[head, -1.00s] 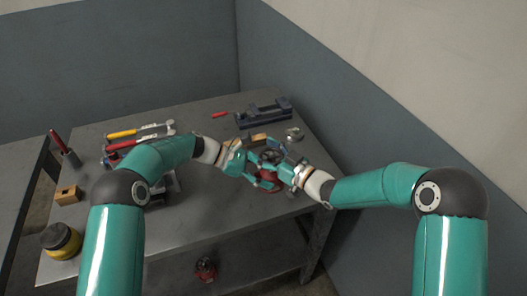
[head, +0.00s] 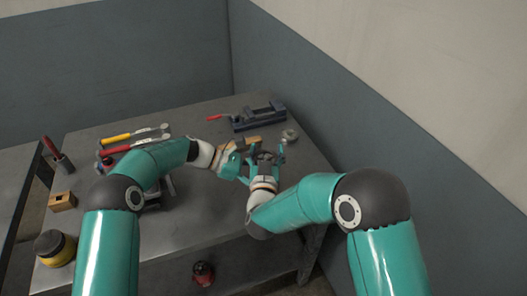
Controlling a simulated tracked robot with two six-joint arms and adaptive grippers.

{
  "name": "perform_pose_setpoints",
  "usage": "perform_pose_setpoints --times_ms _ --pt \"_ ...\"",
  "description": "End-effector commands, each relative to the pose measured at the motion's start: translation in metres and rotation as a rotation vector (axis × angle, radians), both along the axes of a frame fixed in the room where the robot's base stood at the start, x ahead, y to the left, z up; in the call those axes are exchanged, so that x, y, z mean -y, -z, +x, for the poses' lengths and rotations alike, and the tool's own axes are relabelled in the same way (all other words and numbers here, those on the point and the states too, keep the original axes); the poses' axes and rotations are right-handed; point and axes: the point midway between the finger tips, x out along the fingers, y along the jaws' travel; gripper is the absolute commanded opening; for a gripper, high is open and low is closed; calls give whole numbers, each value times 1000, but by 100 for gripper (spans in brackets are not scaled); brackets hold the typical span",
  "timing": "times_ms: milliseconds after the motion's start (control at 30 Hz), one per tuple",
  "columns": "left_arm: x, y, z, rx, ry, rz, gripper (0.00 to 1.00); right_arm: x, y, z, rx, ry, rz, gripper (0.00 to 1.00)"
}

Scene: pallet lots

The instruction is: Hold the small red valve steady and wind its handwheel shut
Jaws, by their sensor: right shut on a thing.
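The small red valve is between my two grippers on the right part of the grey workbench (head: 215,215). My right gripper and wrist hide its red body; part of a dark handwheel (head: 266,157) shows between the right fingers. My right gripper (head: 267,155) comes from the near side and is shut on the handwheel. My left gripper (head: 240,163) reaches in from the left, close against the valve. Its fingertips are hidden, so its grip cannot be made out.
A dark blue vise (head: 260,115) and a small metal ring (head: 289,136) lie behind the grippers. Long-handled tools (head: 130,140), a wooden block (head: 62,201) and a yellow-black jar (head: 55,247) are at left. A red object (head: 204,273) is beneath the bench. The wall is close at right.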

Motion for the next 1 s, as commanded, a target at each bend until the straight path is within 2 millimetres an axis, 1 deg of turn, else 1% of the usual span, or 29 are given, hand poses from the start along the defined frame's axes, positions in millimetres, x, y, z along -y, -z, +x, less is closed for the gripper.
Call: perform_pose_setpoints --times_ms 100,300,1000 --pt "0 1 0 -1 0 1 49 1 -2 0 5 71 1 34" --pt "0 1 0 -1 0 2 49 4 -2 0 5 142 2 34" --pt "-1 1 0 1 -2 3 49 5 -3 1 6 146 4 34"
